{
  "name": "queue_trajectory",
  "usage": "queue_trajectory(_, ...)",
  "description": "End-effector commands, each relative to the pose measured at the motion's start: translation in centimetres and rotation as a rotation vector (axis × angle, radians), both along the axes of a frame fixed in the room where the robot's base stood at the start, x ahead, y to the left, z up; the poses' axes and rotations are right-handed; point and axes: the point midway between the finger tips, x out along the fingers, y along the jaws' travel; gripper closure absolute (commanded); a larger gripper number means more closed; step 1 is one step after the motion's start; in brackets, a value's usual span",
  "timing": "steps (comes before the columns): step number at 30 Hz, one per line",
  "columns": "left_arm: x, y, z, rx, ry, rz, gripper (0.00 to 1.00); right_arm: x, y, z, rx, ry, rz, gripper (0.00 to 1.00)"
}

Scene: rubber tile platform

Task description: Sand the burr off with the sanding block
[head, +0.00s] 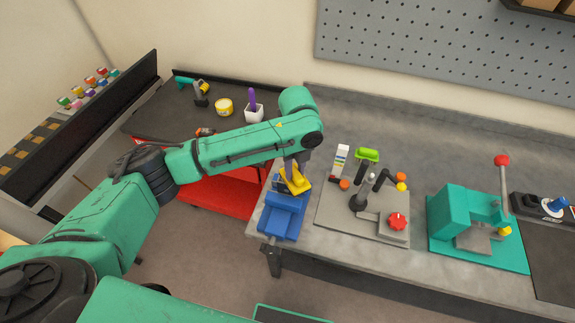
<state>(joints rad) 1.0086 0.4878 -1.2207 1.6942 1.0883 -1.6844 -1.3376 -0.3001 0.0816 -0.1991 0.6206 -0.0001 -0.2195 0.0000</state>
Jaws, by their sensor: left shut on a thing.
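My left gripper (293,166) reaches down over the left end of the grey bench. It is shut on a yellow block (299,182), which looks like the sanding block. The block is tilted and sits at the far end of the blue vise (282,219). I cannot tell whether it touches the vise or a part held in it. The burr is too small or hidden behind the block and gripper. My right gripper is out of view.
Right of the vise is a grey fixture plate (335,222) with a red knob (397,222) and upright posts. Further right stands a teal press (455,215) with a red-tipped lever. A red cart (215,194) with a dark top stands left of the bench.

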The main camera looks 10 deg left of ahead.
Motion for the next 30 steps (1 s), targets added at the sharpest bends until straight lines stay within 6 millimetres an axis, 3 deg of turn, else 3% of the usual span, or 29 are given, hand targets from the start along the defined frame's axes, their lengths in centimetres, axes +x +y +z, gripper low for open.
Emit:
queue_trajectory(5, -0.2, -0.8, -0.2, 0.0, 0.0, 0.0, 1.0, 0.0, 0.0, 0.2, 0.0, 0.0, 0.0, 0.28)
queue_trajectory(12, 0.0, 2.3, -0.2, 0.002, 0.002, 0.003, 1.0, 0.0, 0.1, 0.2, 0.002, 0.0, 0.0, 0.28)
queue_trajectory(23, 0.3, 4.8, -0.1, 0.002, 0.002, 0.002, 1.0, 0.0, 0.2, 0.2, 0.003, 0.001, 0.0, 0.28)
queue_trajectory(26, 0.3, 4.4, -0.1, 0.0, 0.001, -0.001, 1.0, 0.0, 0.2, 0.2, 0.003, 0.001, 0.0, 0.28)
queue_trajectory(30, 0.2, 2.4, -0.2, -0.001, 0.001, -0.004, 1.0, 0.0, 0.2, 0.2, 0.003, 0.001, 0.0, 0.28)
